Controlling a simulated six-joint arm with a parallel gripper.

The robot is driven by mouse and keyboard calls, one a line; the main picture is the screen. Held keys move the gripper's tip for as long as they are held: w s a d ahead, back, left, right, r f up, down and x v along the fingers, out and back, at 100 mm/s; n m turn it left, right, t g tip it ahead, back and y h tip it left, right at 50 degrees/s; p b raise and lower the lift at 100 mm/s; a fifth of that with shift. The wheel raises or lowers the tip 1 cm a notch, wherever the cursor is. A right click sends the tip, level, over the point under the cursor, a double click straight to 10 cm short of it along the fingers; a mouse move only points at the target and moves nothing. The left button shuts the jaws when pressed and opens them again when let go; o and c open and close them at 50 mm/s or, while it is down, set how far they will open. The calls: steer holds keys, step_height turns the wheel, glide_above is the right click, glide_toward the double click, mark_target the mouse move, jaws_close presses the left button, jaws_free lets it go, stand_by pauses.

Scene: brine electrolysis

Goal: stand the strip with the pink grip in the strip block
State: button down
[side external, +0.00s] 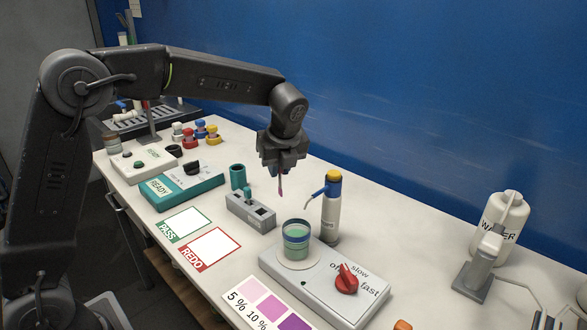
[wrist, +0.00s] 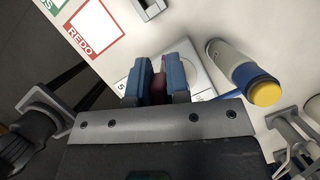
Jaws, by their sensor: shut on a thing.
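My gripper (side external: 281,158) is above the bench, shut on a thin strip (side external: 281,187) that hangs down, pinkish, from between its jaws. In the wrist view my gripper (wrist: 160,72) has its two blue fingers closed on a dark reddish-pink grip (wrist: 159,88). The rest of the strip is hidden there. The strip block (side external: 248,213) is a small grey block with dark openings on top. It stands on the bench below and left of the strip, which is apart from it. A corner of a grey block, apparently the strip block (wrist: 151,8), shows at the wrist view's top edge.
A bottle with a yellow cap (side external: 331,215) and blue spout stands right of the block. A green tube holder (side external: 238,177) is behind the block. PASS and REDO cards (side external: 212,249) lie left.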

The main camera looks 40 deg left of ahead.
steer(key=a+f+n+g, duration=0.2)
steer(key=a+f+n, duration=0.25)
steer(key=a, duration=0.45)
steer(key=shift+w+f, duration=0.2)
steer(key=shift+f, duration=1.95)
steer(key=shift+w+f, duration=0.2)
steer(key=shift+f, duration=1.95)
steer(key=c, duration=1)
jaws_free()
steer(key=v, duration=1.4)
steer(key=shift+s+d+f, duration=0.1)
steer(key=shift+d+f, duration=0.1)
steer(key=shift+d, duration=0.1)
